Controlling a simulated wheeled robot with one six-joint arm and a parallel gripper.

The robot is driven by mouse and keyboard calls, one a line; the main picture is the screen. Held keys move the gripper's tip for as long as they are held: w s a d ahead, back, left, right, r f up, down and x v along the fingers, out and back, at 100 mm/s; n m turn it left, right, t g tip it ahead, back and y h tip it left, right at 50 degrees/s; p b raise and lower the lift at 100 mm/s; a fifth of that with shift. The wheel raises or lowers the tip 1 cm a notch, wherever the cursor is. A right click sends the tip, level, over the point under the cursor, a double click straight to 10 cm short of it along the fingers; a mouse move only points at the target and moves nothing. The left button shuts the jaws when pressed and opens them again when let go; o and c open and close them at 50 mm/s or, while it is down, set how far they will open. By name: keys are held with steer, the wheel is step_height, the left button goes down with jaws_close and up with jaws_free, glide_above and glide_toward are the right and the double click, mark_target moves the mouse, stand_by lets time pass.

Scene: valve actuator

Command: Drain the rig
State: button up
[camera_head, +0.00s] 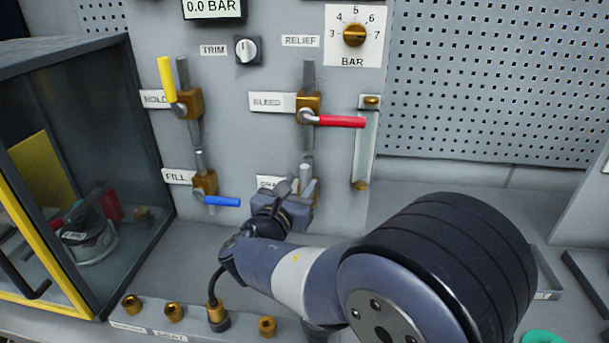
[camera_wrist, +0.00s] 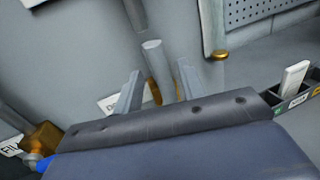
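The drain valve sits low on the panel under the bleed valve, mostly hidden behind my gripper (camera_head: 297,186). Its label (camera_head: 270,183) is partly covered. In the wrist view a grey upright rod with a flat end (camera_wrist: 156,70) stands between my two fingers (camera_wrist: 158,86), with gaps on both sides; my gripper is open. The bleed valve's red lever (camera_head: 340,121) points right. The hold valve's yellow lever (camera_head: 167,80) points up. The fill valve's blue lever (camera_head: 221,201) points right. The display (camera_head: 213,9) reads 0.0 BAR.
A relief knob (camera_head: 354,34), a trim knob (camera_head: 247,50) and a sight tube (camera_head: 365,147) are on the panel. A yellow-edged glass cabinet (camera_head: 75,180) stands left. Brass fittings (camera_head: 174,313) line the front. A tray with a white item (camera_wrist: 296,75) is right.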

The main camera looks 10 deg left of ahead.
mark_target(303, 181)
steer(key=shift+x, duration=1.7)
jaws_close()
